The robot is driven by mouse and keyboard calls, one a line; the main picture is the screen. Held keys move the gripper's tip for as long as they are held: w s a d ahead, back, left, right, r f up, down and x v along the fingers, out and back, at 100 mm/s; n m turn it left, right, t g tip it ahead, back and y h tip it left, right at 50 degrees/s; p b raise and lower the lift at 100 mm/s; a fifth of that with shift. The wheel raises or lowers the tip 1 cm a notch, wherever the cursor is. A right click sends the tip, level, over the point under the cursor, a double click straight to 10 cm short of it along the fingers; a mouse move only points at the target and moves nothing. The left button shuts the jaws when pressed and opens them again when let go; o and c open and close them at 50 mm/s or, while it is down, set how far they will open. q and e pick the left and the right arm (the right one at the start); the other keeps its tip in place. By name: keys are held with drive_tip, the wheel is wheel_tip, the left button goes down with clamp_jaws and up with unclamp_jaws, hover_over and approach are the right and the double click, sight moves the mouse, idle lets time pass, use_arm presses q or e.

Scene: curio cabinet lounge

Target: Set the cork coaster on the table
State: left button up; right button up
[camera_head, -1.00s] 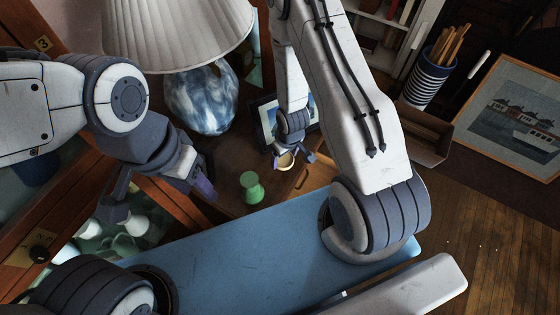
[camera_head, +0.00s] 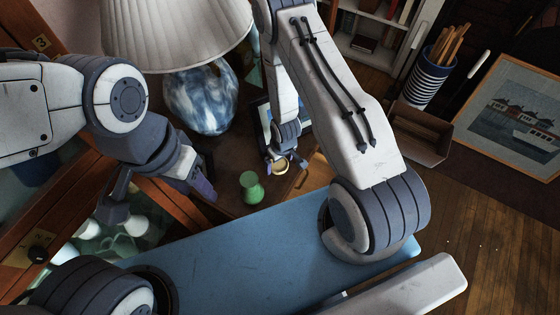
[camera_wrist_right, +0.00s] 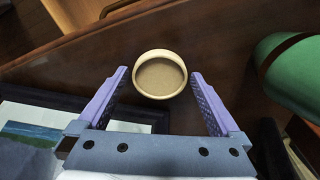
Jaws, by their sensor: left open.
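The cork coaster (camera_wrist_right: 160,75) is a round brown disc with a raised cream rim. In the right wrist view it lies between the fingertips of my right gripper (camera_wrist_right: 160,72), with a narrow gap on each side. In the head view the coaster (camera_head: 280,167) shows at the tips of my right gripper (camera_head: 286,165), over the dark wooden table (camera_head: 226,196) near its edge. Whether it rests on the table I cannot tell. My left gripper (camera_head: 158,200) is open and empty, left of the table.
A green waisted object (camera_head: 251,187) stands on the table left of the coaster; it is also in the right wrist view (camera_wrist_right: 292,75). A blue-and-white lamp (camera_head: 202,98) stands behind. A picture frame (camera_wrist_right: 40,135) is close to my right gripper. Bare table lies around the coaster.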

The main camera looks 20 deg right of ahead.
sight(282, 168)
drive_tip(key=s+a+r+n, duration=0.1)
drive_tip(key=s+a+r, duration=0.15)
drive_tip(key=r, duration=0.65)
drive_tip(key=s+a+r+p, duration=0.1)
drive_tip(key=a+r, duration=0.2)
drive_tip(key=r, duration=0.6)
drive_tip(key=s+a+r+n, duration=0.1)
drive_tip(key=a+r, duration=0.2)
drive_tip(key=r, duration=0.6)
drive_tip(key=s+a+r+n+g, duration=0.1)
drive_tip(key=s+a+r+n, duration=0.1)
drive_tip(key=s+r, duration=0.9)
drive_tip(key=s+a, duration=0.1)
drive_tip(key=s, duration=0.1)
drive_tip(key=shift+s+a+y, duration=0.3)
drive_tip(key=shift+s+a, duration=0.1)
drive_tip(key=shift+r, duration=0.1)
